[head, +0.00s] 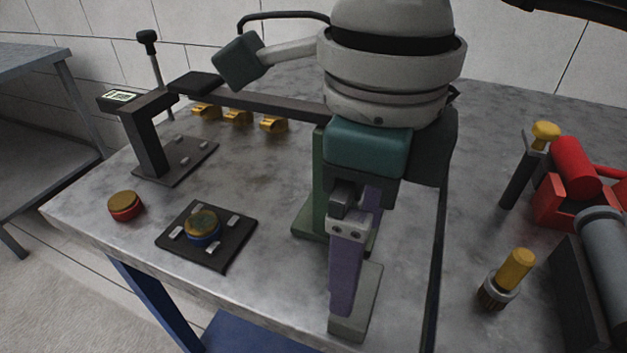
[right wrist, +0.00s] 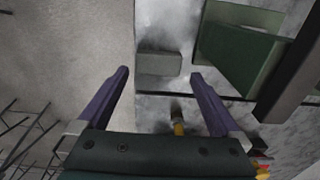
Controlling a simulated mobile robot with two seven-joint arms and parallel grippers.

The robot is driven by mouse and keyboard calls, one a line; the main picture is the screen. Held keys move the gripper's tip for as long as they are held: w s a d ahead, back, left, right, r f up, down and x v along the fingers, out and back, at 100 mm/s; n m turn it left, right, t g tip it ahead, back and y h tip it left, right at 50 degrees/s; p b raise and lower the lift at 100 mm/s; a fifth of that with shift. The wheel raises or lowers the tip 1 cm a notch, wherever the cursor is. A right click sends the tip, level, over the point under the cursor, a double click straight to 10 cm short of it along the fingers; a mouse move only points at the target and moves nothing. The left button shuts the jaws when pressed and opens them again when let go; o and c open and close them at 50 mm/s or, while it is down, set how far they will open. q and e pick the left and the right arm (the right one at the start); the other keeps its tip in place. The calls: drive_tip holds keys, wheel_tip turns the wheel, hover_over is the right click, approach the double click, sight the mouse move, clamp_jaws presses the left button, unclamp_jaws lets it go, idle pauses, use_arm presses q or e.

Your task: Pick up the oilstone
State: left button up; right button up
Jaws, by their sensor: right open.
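The oilstone, apparently the plain grey block (head: 368,300), lies on the metal bench top near its front edge. In the head view the purple fingers of my right gripper (head: 345,290) partly cover it. In the right wrist view the block (right wrist: 159,63) lies ahead of the fingertips, within the width of the gap. My right gripper (right wrist: 160,72) is open, with nothing between its fingers. It points down above the bench; whether a finger touches the block I cannot tell. My left gripper is not in view.
A green stand (head: 308,215) is close behind the block. A brush with a yellow handle (head: 515,270) stands to the right, near a red vise-like tool (head: 570,180). A black plate with a round blue-rimmed part (head: 203,226) and a red-rimmed disc (head: 125,206) are left.

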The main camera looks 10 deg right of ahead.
sight(359, 290)
drive_tip(key=f, duration=0.5)
drive_tip(key=shift+s+d+f, duration=0.2)
drive_tip(key=shift+s+f, duration=0.05)
drive_tip(key=shift+f, duration=0.15)
drive_tip(key=c, duration=1.4)
drive_tip(key=shift+o, duration=0.2)
drive_tip(key=shift+r, duration=0.2)
wheel_tip(359, 290, up, 20)
drive_tip(key=p, duration=0.1)
drive_tip(key=shift+f, duration=0.15)
